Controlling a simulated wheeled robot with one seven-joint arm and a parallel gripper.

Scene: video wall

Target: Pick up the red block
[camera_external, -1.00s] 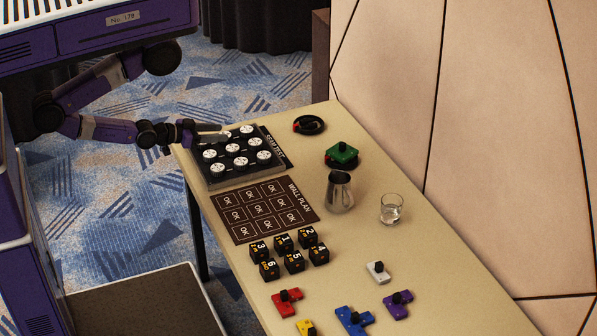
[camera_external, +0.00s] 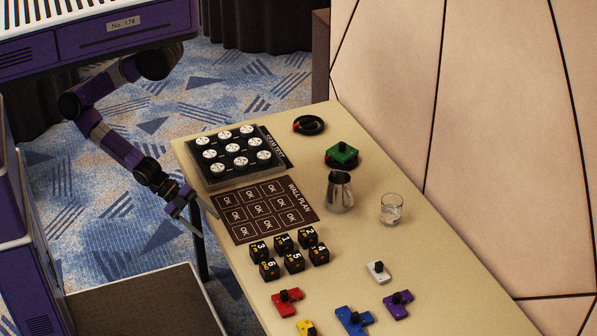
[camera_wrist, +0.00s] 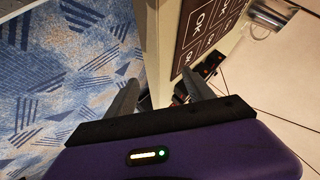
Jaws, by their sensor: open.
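The red block (camera_external: 280,309) lies near the front of the table, with a dark knob on top. My gripper (camera_external: 209,227) is at the table's left edge, beside the dark OK mat, with its two fingers spread and nothing between them. It is well apart from the red block, which is to its lower right in the external view. In the wrist view, the gripper's fingers (camera_wrist: 160,92) are apart, with the table edge between and beyond them. I cannot clearly make out the red block in the wrist view.
Several numbered black cubes (camera_external: 283,241) stand between my gripper and the red block. Yellow (camera_external: 304,328), blue (camera_external: 350,320), purple (camera_external: 396,308) and white (camera_external: 378,275) blocks lie nearby. A metal jug (camera_external: 340,192), a glass (camera_external: 391,210) and a tray of white-topped round pieces (camera_external: 214,184) stand farther back.

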